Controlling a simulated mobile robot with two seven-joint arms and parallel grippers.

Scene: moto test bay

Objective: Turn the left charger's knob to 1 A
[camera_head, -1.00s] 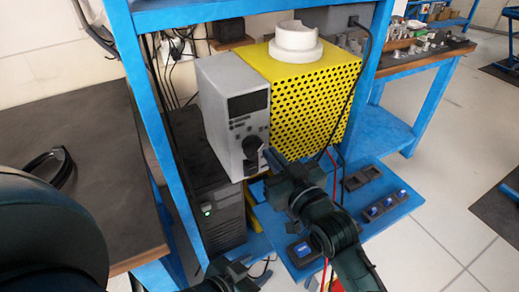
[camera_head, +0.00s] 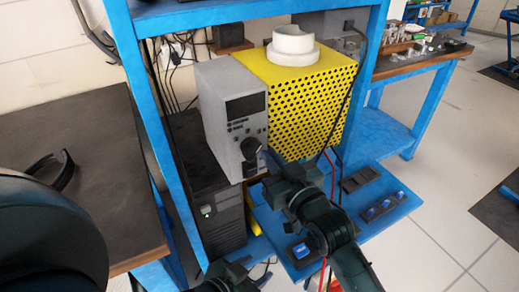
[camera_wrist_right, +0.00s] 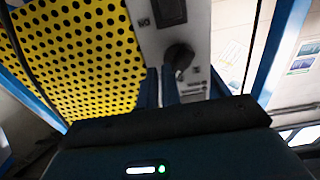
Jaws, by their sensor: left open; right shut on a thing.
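The charger is a grey upright box (camera_head: 218,105) with a dark display and a black round knob (camera_head: 250,147) low on its front. The knob also shows in the wrist view (camera_wrist_right: 178,57), where its mark and the scale cannot be read. My right gripper (camera_head: 267,158) reaches the charger front from the lower right and is shut on the knob. Its fingers show in the wrist view (camera_wrist_right: 192,84), partly hidden by the gripper body. My left gripper (camera_head: 236,272) is open and empty at the bottom of the head view, below and apart from the charger.
A yellow perforated box (camera_head: 310,100) with a white ring (camera_head: 293,50) on top stands right of the charger. A black case (camera_head: 222,215) with a green light is below it. Blue frame posts stand close on both sides.

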